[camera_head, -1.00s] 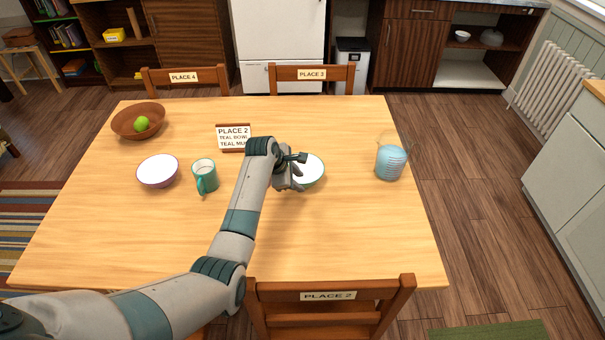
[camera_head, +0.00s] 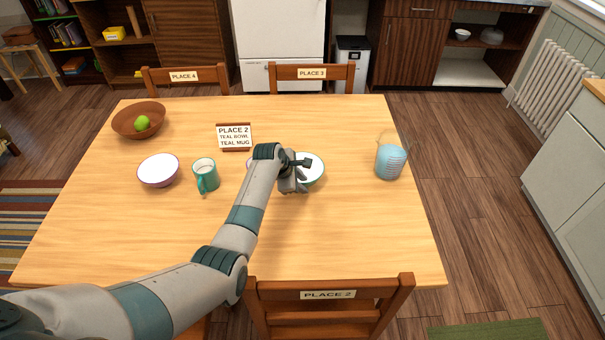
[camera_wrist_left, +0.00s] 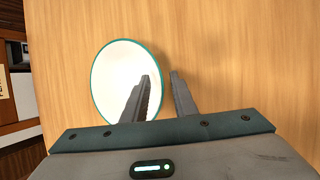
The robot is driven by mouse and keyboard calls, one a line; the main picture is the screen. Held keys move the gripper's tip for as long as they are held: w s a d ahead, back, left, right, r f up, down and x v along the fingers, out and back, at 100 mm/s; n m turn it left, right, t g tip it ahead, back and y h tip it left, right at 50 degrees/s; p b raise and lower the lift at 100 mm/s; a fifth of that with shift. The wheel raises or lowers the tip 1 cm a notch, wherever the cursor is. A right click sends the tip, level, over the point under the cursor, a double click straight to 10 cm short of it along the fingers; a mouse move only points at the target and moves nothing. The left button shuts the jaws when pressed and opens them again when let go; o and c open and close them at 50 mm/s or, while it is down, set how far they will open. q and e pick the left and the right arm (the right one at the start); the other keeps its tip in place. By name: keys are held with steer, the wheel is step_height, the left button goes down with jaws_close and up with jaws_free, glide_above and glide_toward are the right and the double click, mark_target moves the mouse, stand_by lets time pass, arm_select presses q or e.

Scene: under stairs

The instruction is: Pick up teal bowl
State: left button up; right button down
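The teal bowl (camera_head: 315,169), white inside with a teal rim, stands upright on the table, partly hidden by my left gripper (camera_head: 297,181). It also shows in the left wrist view (camera_wrist_left: 120,68). There my left gripper (camera_wrist_left: 160,77) is open, with one finger over the bowl's inside and the other outside its rim, so the rim's right side lies between them. I cannot tell whether the fingers touch the bowl. My right gripper is in neither view.
A purple-rimmed bowl (camera_head: 158,171), a teal mug (camera_head: 207,178), a sign (camera_head: 234,137), a brown bowl (camera_head: 138,121) with a green fruit and a jug of blue liquid (camera_head: 390,161) stand on the table (camera_head: 350,225). A pale sliver shows behind my arm. A chair (camera_head: 330,297) stands in front.

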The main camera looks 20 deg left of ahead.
arm_select(q)
jaws_close()
steer(key=shift+r, duration=0.1)
steer(key=shift+r, duration=0.35)
step_height(320, 180, up, 3)
steer(key=shift+d+r+b, duration=0.15)
steer(key=shift+r+b, duration=0.05)
steer(key=shift+b, duration=0.45)
steer(key=s+d+r+b, duration=0.1)
steer(key=s+d+r, duration=0.1)
steer(key=d, duration=0.3)
steer(key=s+d+r+b, duration=0.1)
steer(key=s+d+r, duration=0.1)
steer(key=d+r, duration=0.2)
steer(key=shift+s+d+r, duration=0.3)
steer(key=shift+d+r, duration=0.1)
steer(key=shift+d, duration=0.35)
stand_by(0.5)
